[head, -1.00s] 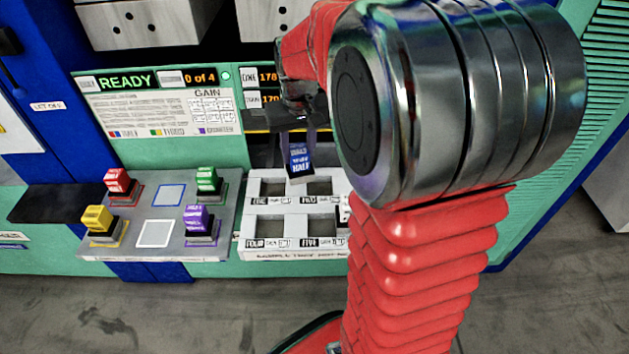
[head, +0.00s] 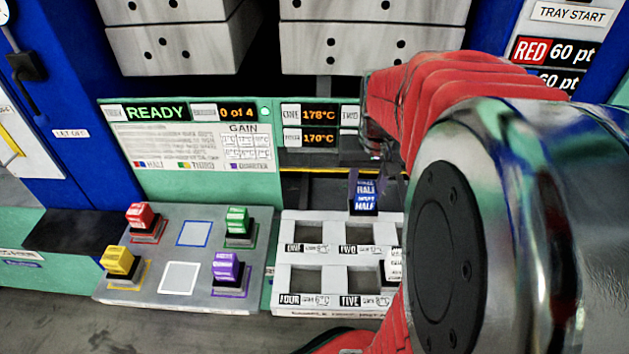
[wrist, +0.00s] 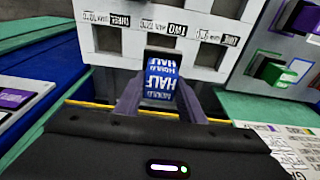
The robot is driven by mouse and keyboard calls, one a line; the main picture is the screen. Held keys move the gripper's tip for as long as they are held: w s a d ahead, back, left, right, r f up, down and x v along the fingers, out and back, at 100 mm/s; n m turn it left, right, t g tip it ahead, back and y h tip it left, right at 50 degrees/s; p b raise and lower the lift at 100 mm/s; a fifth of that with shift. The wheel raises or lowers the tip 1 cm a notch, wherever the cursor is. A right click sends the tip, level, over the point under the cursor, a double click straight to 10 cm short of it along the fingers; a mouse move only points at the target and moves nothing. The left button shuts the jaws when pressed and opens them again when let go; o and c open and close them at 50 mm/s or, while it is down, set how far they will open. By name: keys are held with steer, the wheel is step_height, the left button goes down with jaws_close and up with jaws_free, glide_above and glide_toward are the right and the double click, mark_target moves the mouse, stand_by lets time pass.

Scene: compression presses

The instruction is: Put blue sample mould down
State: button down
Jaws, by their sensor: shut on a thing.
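The blue sample mould (head: 364,193), marked "HALF", hangs upright in my gripper (head: 372,160). In the wrist view, the two grey fingers of my gripper (wrist: 160,97) are shut on the blue mould (wrist: 161,78) from both sides. In the head view the mould overlaps the back edge of the white tray (head: 334,259), behind the pocket marked TWO. Pockets ONE, TWO, FOUR and FIVE look empty; my arm hides the tray's right side.
A grey board (head: 204,212) at left holds red (head: 140,216), green (head: 237,221), yellow (head: 118,262) and purple (head: 226,268) moulds. Its blue-outlined square is empty. A panel reading READY (head: 190,140) stands behind. Press blocks (head: 372,40) hang above.

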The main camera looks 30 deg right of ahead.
mark_target(364, 207)
steer(key=shift+d, duration=0.1)
steer(key=shift+s+f, duration=0.15)
steer(key=shift+f, duration=2.95)
steer(key=shift+f, duration=1.85)
steer(key=c, duration=1.2)
jaws_free()
steer(key=shift+f, duration=0.15)
